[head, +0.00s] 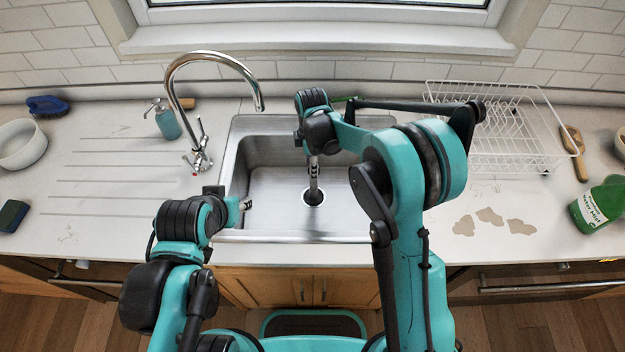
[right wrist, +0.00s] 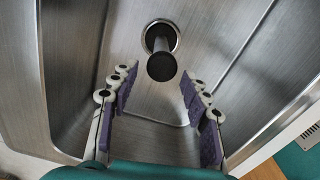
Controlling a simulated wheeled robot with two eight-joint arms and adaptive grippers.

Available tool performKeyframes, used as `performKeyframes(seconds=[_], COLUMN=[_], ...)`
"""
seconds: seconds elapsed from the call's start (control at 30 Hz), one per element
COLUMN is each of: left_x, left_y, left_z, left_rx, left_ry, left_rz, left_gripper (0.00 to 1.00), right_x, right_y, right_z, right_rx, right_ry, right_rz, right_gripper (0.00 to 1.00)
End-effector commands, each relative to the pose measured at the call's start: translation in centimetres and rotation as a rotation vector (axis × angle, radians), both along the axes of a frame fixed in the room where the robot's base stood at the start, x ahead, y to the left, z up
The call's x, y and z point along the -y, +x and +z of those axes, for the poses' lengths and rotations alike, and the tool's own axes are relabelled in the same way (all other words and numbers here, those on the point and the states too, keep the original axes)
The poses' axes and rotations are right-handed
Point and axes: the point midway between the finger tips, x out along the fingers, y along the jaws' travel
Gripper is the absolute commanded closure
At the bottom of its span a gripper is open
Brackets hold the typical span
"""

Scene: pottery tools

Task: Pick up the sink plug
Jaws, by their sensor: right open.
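The sink plug (right wrist: 161,64) is a dark post with a round black head, standing in the round metal drain (right wrist: 150,30) of the steel sink in the right wrist view. My right gripper (right wrist: 162,80) is open, with its purple-padded fingers on either side of the plug's head in that view and clear space on both sides. In the head view my right gripper (head: 314,178) points down into the sink just above the drain (head: 313,198); the plug is hard to make out there. My left gripper (head: 246,203) hangs near the sink's front left; its opening is unclear.
The steel sink (head: 262,190) has raised walls around the drain. A white dish rack (head: 510,150) and green bottle (head: 600,205) are at right. The left counter is mostly clear.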

Motion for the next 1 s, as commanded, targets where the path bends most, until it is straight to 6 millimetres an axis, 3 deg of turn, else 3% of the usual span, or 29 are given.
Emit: performKeyframes(seconds=[0.03, 0.13, 0.33, 0.67, 0.9, 1.0], left_x=[0.0, 0.0, 0.0, 0.0, 0.0, 0.0], left_y=[0.0, -0.1, -0.1, 0.0, 0.0, -0.1], left_z=[-1.1, -1.8, -2.3, -3.4, -4.8, -4.8], left_rx=[0.0, -0.001, -0.001, 0.0, 0.0, 0.0], left_ry=[0.0, 0.0, 0.0, 0.0, 0.0, 0.0], left_rz=[0.0, 0.0, 0.0, 0.0, 0.0, 0.0], left_gripper=[0.6, 0.6, 0.6, 0.6, 0.6, 0.6], right_x=[0.0, 0.0, 0.0, 0.4, 0.8, 0.8], right_y=[0.0, 0.0, 0.0, 0.0, 0.1, 0.1], right_z=[-1.1, -1.9, -2.9, -6.3, -9.8, -10.0], right_rx=[-0.001, -0.002, -0.004, -0.003, -0.003, -0.003], right_ry=[0.0, 0.0, -0.002, -0.001, -0.001, -0.001], right_rz=[0.001, 0.005, 0.009, 0.007, 0.007, 0.007], right_gripper=[0.53, 0.53, 0.53, 0.53, 0.53, 0.53])
